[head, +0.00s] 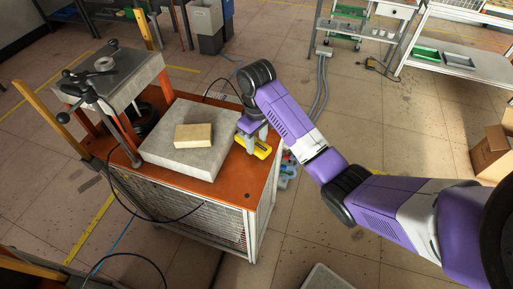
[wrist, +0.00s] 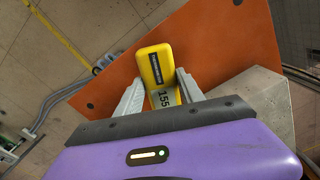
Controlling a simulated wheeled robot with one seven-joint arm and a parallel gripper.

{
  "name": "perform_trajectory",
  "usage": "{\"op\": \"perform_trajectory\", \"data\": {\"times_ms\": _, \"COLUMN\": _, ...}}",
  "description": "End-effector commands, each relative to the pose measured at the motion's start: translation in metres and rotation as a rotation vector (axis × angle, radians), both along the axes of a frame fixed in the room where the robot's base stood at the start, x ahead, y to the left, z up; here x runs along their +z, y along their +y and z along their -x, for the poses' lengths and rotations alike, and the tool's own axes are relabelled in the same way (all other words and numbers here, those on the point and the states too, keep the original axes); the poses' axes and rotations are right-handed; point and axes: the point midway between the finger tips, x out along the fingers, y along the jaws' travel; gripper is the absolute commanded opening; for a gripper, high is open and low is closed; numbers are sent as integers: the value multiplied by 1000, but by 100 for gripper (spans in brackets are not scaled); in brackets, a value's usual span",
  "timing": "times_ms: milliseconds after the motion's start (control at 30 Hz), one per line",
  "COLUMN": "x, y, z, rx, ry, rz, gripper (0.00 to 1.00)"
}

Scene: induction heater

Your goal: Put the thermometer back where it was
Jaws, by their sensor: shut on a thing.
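The thermometer (head: 254,147) is a yellow handheld device with a dark label and a grey display reading 155. It is at the right side of the orange tabletop (head: 234,188), beside the grey slab. My gripper (head: 257,134) reaches down from above and is shut on it. In the wrist view the thermometer (wrist: 156,68) sits between the two grey fingers of my gripper (wrist: 158,88), with the orange surface behind it. I cannot tell whether it touches the tabletop. The lower part of the thermometer is hidden by my gripper.
A grey slab (head: 168,160) with a tan block (head: 193,136) on it stands left of my gripper. A clamp-like fixture with black handles (head: 88,88) is further left. Shelves (head: 455,60) and a cardboard box (head: 491,150) stand at the right. The floor between is mostly clear.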

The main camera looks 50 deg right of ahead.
Motion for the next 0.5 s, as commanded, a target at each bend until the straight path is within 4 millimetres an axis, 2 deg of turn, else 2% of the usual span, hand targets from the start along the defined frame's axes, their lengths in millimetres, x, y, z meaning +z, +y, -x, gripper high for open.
{"op": "perform_trajectory", "data": {"times_ms": 167, "x": -22, "y": 0, "z": 1, "rx": -1, "ry": 2, "rz": -1, "gripper": 0}}
{"op": "perform_trajectory", "data": {"times_ms": 500, "x": -25, "y": 0, "z": 0, "rx": -1, "ry": 2, "rz": 0, "gripper": 0}}
